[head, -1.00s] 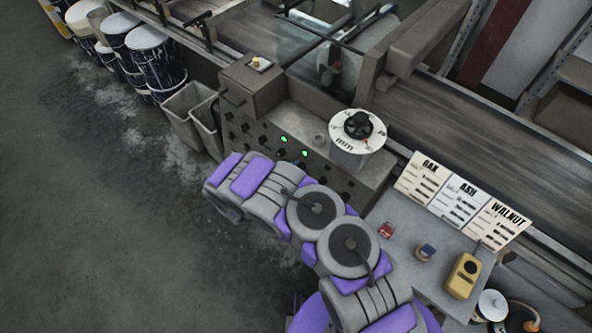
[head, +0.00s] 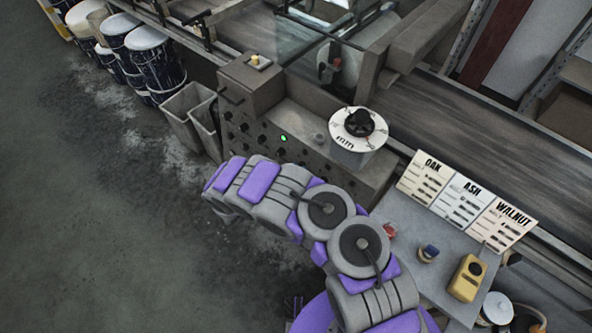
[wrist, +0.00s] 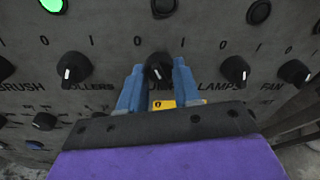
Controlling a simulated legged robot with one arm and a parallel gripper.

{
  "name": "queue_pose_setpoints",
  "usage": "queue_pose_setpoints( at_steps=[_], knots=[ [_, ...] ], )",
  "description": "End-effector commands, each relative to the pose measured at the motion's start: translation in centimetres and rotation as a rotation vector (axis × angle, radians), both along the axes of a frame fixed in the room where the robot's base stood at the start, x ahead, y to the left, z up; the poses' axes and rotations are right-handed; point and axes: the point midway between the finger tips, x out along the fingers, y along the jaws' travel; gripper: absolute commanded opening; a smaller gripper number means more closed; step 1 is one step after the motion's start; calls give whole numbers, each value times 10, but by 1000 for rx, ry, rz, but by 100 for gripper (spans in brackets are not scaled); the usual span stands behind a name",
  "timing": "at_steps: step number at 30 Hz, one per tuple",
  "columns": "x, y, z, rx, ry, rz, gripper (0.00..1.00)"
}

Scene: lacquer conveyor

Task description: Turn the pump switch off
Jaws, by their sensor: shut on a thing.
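The pump switch (wrist: 158,68) is a round black knob with a white mark, on a grey panel (wrist: 205,50), in the middle of the wrist view. The blue fingers of my gripper (wrist: 158,80) stand on both sides of it and are shut on it. The white mark shows at its lower edge. Its label is partly hidden by the fingers; only the middle letters show. The lamp above it (wrist: 163,7) is dark. In the head view the panel (head: 335,170) is partly covered by my arm, and the gripper is hidden there.
The rollers knob (wrist: 72,67) is to the left and the lamps knob (wrist: 235,70) to the right, both close. A lit green lamp (wrist: 52,5) is at upper left. A small table (head: 405,235) is at right.

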Motion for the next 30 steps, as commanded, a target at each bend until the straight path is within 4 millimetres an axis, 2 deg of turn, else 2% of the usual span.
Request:
queue_pose_setpoints(
  at_steps=[20, 21, 27, 30],
  knots=[
    [1, 3, 0, -45, 34, 18, 2],
    [1, 3, 0, -44, 34, 17, 36],
    [0, 2, 0, -45, 34, 16, 56],
    [0, 1, 0, -44, 34, 14, 58]
  ],
)
